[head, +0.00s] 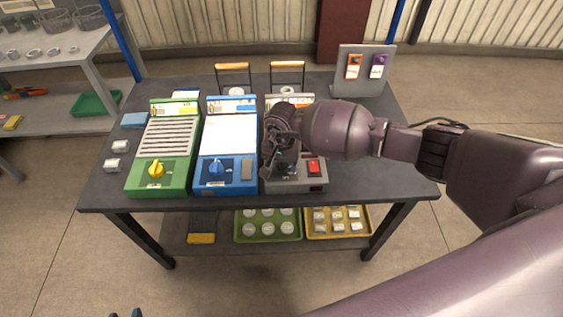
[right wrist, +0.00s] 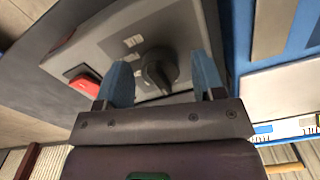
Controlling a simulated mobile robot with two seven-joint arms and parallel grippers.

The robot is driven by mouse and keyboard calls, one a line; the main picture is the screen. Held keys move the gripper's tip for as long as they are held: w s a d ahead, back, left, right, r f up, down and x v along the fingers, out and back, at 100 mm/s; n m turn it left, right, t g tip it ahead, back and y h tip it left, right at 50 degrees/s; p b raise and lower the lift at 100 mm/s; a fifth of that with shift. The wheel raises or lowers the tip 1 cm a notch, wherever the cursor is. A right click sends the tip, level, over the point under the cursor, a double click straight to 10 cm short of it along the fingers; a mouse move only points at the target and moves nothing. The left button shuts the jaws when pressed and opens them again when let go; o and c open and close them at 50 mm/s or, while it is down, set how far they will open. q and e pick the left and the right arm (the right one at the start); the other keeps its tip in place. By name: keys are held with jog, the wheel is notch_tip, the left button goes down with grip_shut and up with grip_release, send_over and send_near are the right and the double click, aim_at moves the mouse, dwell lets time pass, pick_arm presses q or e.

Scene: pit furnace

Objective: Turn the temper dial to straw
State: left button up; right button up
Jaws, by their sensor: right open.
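A grey unit (head: 310,186) with a red switch (head: 314,168) stands on the dark table, right of the green and blue units. Its dark round dial (right wrist: 158,70) shows in the right wrist view, with small pale labels (right wrist: 133,57) beside it; I cannot read them. My right gripper (head: 284,168) is over this unit and hides the dial in the head view. In the right wrist view its blue fingers are open, one on each side of the dial, with gaps showing. Only the tips of my left gripper (head: 125,313) show at the bottom edge, apart and empty.
The green unit (head: 142,187) has a yellow knob (head: 156,170); the blue unit (head: 228,187) has a blue knob (head: 216,167). A grey stand (head: 345,82) holds orange and purple devices at the back right. Trays lie on the lower shelf. The table's right end is clear.

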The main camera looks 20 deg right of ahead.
jog(key=shift+c, duration=0.2)
jog(key=c, duration=0.9)
jog(key=shift+m, duration=0.4)
jog(key=m, duration=0.2)
jog(key=shift+r+m, duration=0.1)
jog(key=shift+m, duration=0.2)
jog(key=m, duration=0.3)
jog(key=shift+p, duration=0.35)
jog(key=shift+m, duration=0.7)
